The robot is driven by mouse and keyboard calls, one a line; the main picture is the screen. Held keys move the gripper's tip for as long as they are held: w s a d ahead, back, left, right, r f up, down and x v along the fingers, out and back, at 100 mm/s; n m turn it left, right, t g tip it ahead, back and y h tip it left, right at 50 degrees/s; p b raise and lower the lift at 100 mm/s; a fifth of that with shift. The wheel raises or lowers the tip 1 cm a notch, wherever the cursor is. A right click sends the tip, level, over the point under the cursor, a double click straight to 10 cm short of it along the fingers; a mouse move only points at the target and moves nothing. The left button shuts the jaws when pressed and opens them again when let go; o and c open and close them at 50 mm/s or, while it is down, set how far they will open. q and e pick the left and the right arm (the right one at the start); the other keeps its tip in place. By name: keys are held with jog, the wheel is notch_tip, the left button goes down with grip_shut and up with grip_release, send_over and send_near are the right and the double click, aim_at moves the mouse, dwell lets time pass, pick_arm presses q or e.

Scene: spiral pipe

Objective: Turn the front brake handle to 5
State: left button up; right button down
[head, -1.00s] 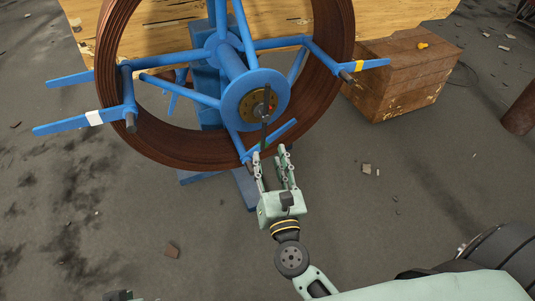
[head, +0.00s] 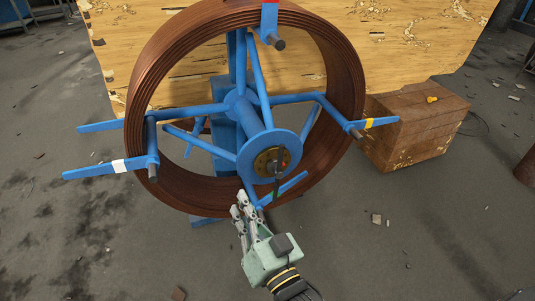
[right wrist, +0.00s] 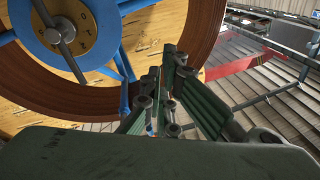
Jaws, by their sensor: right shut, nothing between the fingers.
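The front brake handle (head: 277,186) is a dark thin lever on the brass dial (head: 262,160) at the hub of the blue reel. It hangs roughly downward in the head view. In the right wrist view the handle (right wrist: 72,62) is a grey bar across the wooden-looking dial (right wrist: 88,22), whose marks are too small to read. My right gripper (head: 240,203) is below and left of the handle tip, apart from it. It is shut and empty, with its fingers near a blue reel arm. My left gripper is not in view.
The blue reel (head: 270,138) carries a copper-brown pipe coil (head: 147,95) around its spokes. Blue arms with white, yellow and red bands stick out. A wooden board (head: 400,50) stands behind, and a brown crate (head: 415,135) is at the right. The front floor is mostly clear.

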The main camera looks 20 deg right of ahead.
jog(key=d+r+n+g+h+p, duration=0.1)
jog(key=d+n+h, duration=0.1)
jog(key=n, duration=0.7)
jog(key=d+r+n+h+p, duration=0.2)
jog(key=d+n, duration=0.1)
jog(key=n, duration=0.7)
pick_arm(q)
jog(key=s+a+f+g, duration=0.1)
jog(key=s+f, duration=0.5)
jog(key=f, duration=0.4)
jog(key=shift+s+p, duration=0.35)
jog(key=shift+p, duration=0.05)
pick_arm(e)
jog(key=w+d, duration=0.4)
jog(key=w, duration=0.6)
jog(key=shift+w+f, duration=0.3)
jog(key=shift+f, duration=0.15)
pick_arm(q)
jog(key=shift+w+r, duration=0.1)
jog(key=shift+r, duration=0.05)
pick_arm(e)
jog(key=shift+r, duration=0.1)
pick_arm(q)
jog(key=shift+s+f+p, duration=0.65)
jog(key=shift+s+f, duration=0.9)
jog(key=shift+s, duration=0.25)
pick_arm(e)
jog(key=shift+w+d+r+m, duration=0.1)
jog(key=shift+d+m, duration=0.7)
jog(key=shift+d, duration=0.1)
